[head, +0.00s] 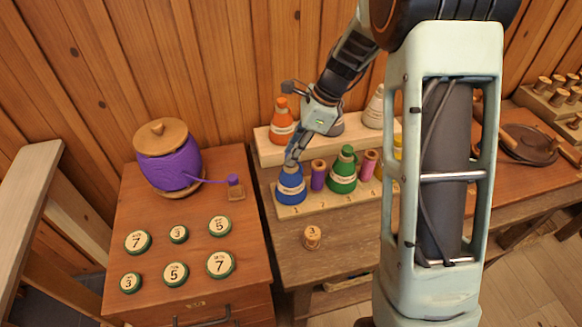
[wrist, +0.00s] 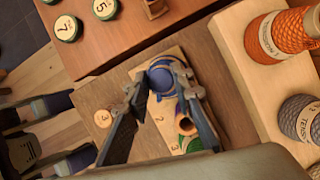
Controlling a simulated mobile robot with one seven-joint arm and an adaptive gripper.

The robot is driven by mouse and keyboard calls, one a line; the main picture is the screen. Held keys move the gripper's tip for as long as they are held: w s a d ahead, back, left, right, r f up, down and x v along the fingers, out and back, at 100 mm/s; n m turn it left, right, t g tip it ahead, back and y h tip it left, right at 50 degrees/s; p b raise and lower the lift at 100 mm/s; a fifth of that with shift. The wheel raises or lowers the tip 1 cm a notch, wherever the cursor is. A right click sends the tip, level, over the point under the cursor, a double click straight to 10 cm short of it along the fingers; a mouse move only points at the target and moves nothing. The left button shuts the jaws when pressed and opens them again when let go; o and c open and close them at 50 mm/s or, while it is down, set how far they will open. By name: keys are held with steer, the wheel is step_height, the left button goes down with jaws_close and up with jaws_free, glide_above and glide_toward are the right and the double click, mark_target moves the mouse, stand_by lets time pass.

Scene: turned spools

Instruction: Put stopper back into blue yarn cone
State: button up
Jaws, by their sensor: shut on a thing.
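The blue yarn cone (head: 290,184) stands upright at the left end of a numbered wooden board in the head view. It also shows in the wrist view (wrist: 163,58), partly behind my fingers. My gripper (head: 294,160) is right at the cone's top, pointing down. In the wrist view my gripper (wrist: 166,82) is shut, its two fingers a little apart with a small blue piece between them, which looks like the stopper (wrist: 163,79). The fingers hide most of it, so I cannot tell how far it sits in the cone.
The green cone (head: 342,174) and a purple spool (head: 318,175) stand close on the right. An orange cone (head: 282,124) is on the raised shelf behind. A small wooden piece marked 3 (head: 312,237) stands in front. A purple yarn barrel (head: 170,168) is on the left cabinet.

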steer(key=shift+f+b, duration=0.3)
steer(key=shift+f, duration=0.35)
steer(key=o, duration=1.2)
steer(key=shift+o, duration=0.2)
steer(key=shift+r, duration=0.1)
step_height(320, 180, up, 9)
steer(key=p, duration=0.8)
